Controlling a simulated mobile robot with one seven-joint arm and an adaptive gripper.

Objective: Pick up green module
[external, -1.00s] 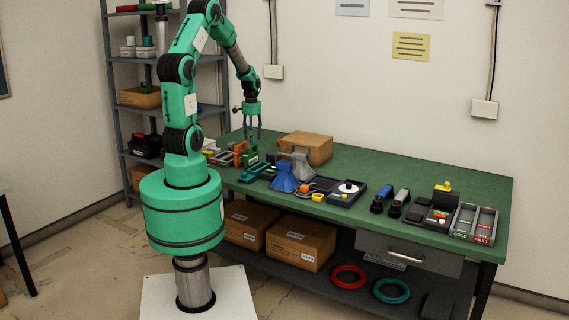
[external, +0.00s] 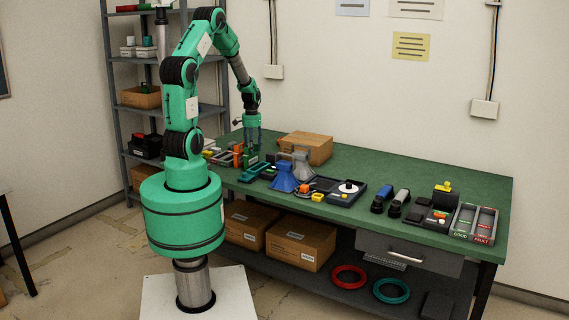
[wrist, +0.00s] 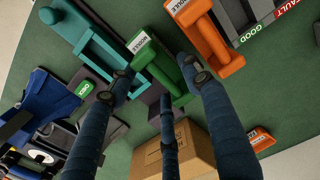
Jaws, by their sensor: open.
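The green module (wrist: 160,62), a green piece with a raised handle bar and a white label, stands on the green bench in the wrist view. It shows partly behind the fingers in the external view (external: 250,159). My gripper (wrist: 160,82) is open, its dark blue fingers spread around the module's handle, one on the left, one on the right and one below in the picture. I cannot tell whether any finger touches it. In the external view my gripper (external: 252,149) points straight down at the module.
A similar orange module (wrist: 212,38) stands close to the right in the wrist view, beside a tray labelled GOOD and FAULT (wrist: 232,18). A teal holder (wrist: 98,45) is close on the left. A cardboard box (external: 306,148) stands behind; the bench's back right is clear.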

